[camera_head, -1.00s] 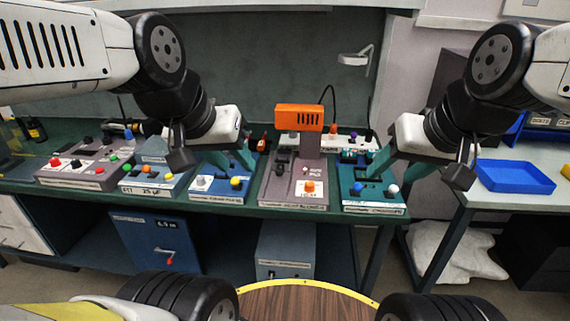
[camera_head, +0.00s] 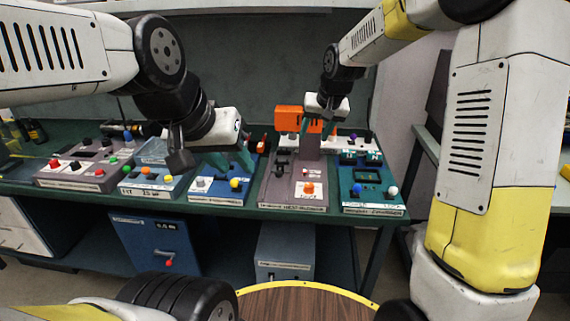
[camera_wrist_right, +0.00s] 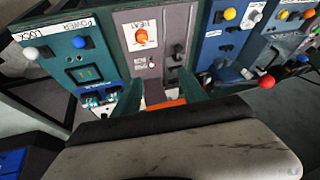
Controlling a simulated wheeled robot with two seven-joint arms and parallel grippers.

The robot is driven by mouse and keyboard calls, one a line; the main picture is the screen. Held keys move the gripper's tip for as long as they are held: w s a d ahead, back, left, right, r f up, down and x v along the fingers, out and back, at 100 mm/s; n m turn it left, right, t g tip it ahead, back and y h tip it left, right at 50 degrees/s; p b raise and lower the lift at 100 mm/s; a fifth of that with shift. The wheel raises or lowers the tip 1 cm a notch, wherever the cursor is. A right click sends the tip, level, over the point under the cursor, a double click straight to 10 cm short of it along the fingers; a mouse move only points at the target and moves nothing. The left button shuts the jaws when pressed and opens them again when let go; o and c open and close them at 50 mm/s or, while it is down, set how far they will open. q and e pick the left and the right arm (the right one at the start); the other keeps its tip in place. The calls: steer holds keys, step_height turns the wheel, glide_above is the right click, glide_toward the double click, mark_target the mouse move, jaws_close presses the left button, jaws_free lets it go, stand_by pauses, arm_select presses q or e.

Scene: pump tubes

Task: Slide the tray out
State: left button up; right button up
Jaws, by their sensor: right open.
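No tray is clearly visible in the head view; my right arm covers the side table's top. A blue shape (camera_wrist_right: 12,162) at the lower left of the right wrist view is cut off, and I cannot tell if it is a tray. My right gripper (camera_wrist_right: 165,93) is open, its teal fingers on either side of an orange block (camera_wrist_right: 166,103). The orange block (camera_head: 294,119) tops the grey console in the head view, partly behind my right gripper (camera_head: 322,126); contact is unclear. My left gripper (camera_head: 236,160) looks open and empty above a blue console.
Several consoles with knobs line the bench: a grey one (camera_head: 291,190), a teal one (camera_head: 367,193) to its right, a blue one (camera_head: 215,189) to its left. A blue cabinet (camera_head: 155,247) and a grey box (camera_head: 285,250) stand below the bench.

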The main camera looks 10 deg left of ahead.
glide_toward(280, 171)
steer(key=w+f, duration=0.1)
steer(key=f, duration=0.1)
steer(key=shift+g, duration=0.4)
steer(key=x, duration=0.7)
steer(key=shift+w+a+f, duration=0.1)
steer(key=shift+w+a, duration=0.2)
steer(key=shift+c, duration=0.2)
jaws_close()
steer(key=shift+s, duration=0.1)
